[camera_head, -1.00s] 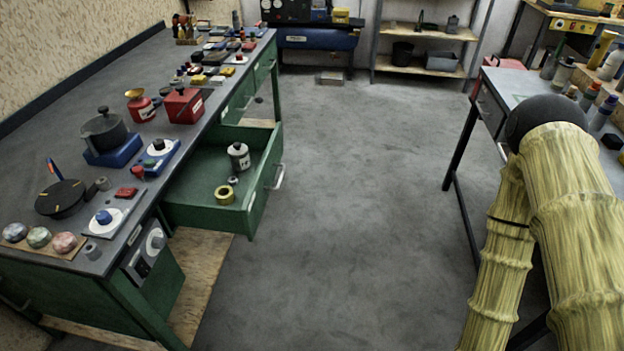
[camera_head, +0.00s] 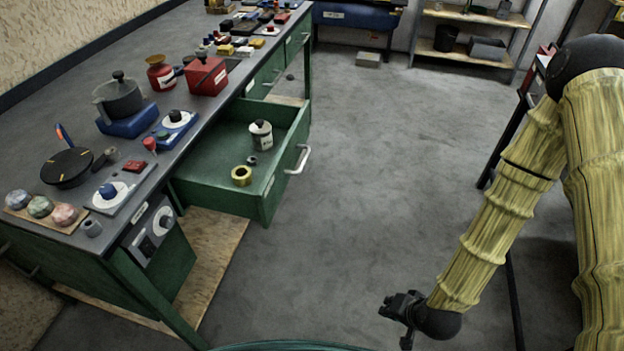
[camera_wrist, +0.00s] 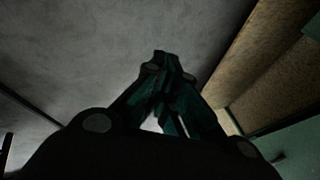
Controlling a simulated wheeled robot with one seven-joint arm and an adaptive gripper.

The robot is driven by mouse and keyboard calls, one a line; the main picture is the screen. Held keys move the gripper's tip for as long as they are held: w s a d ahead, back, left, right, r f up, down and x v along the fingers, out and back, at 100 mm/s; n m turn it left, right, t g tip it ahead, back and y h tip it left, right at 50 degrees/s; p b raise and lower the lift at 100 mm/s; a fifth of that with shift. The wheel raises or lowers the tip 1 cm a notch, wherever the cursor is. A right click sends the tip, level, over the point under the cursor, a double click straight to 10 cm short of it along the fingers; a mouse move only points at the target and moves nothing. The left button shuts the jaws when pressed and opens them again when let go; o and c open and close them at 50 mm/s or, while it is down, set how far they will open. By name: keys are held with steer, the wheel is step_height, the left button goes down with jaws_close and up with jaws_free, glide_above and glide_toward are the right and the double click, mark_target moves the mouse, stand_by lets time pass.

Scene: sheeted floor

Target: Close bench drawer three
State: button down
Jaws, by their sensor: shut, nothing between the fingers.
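A green bench drawer (camera_head: 228,198) stands pulled out from the left workbench (camera_head: 60,215), with a silver handle (camera_head: 298,160) on its front. Inside it are a labelled white canister (camera_head: 261,135), a yellow ring-shaped roll (camera_head: 241,175) and a small dark piece between them. My gripper (camera_head: 392,308) hangs low over the floor, right of and nearer than the drawer, apart from it. In the wrist view, the fingers of my gripper (camera_wrist: 161,58) meet at their tips with nothing between them.
Two closed green drawers (camera_head: 265,75) lie farther along the bench. Pots, a red box (camera_head: 206,76) and instruments crowd the bench top. Grey floor (camera_head: 400,160) is clear in the middle. A shelf (camera_head: 465,50) and a blue cabinet (camera_head: 355,17) stand at the back.

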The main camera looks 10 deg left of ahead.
steer(key=w+a+r+m+t+y+b, duration=0.25)
steer(key=w+a+r+b, duration=0.2)
steer(key=w+a, duration=0.5)
steer(key=w+a+r+m+t+y+b, duration=0.1)
steer(key=w+a+r+t+y+b, duration=0.15)
steer(key=w+r, duration=0.4)
steer(key=w+a+r+m+t+y+b, duration=0.1)
steer(key=w+a+r+t+y, duration=0.15)
steer(key=w+a+r, duration=0.4)
steer(key=w+a, duration=0.5)
steer(key=a, duration=0.3)
steer(key=shift+w+f, duration=0.15)
steer(key=shift+w, duration=0.2)
steer(key=shift+a, duration=0.1)
